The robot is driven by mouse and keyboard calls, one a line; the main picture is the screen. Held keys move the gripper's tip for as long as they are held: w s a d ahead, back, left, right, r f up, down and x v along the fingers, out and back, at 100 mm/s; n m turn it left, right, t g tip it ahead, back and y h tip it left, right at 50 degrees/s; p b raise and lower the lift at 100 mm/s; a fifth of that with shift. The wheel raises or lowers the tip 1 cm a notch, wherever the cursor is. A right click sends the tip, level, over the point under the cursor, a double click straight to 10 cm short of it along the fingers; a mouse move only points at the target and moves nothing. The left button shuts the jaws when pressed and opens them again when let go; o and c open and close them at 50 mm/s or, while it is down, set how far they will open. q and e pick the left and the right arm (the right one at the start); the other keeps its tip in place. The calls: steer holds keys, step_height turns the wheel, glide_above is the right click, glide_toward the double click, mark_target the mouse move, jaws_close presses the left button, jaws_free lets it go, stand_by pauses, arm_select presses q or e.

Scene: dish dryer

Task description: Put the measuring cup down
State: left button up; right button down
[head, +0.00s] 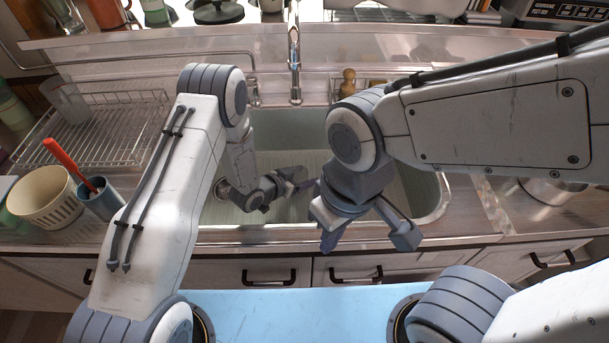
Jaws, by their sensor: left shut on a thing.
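My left gripper (292,183) is low in the sink basin, pointing right. It is shut on something mostly hidden by its fingers and the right arm. I take this for the measuring cup, but its shape cannot be made out. My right gripper (367,240) is open and empty above the sink's front edge, with its fingers spread apart, nearer the camera than the left one.
The sink (425,192) has a tall faucet (295,55) behind it. At left are a wire dish rack (125,135) with a grey translucent cup (66,101), a cream strainer (42,198), and a blue cup (102,201) holding a red-handled tool (64,160). A metal pot (550,192) stands right.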

arm_select(q)
steer(key=shift+f, duration=0.2)
steer(key=o, duration=1.3)
steer(key=shift+r, duration=0.1)
steer(key=shift+o, duration=0.2)
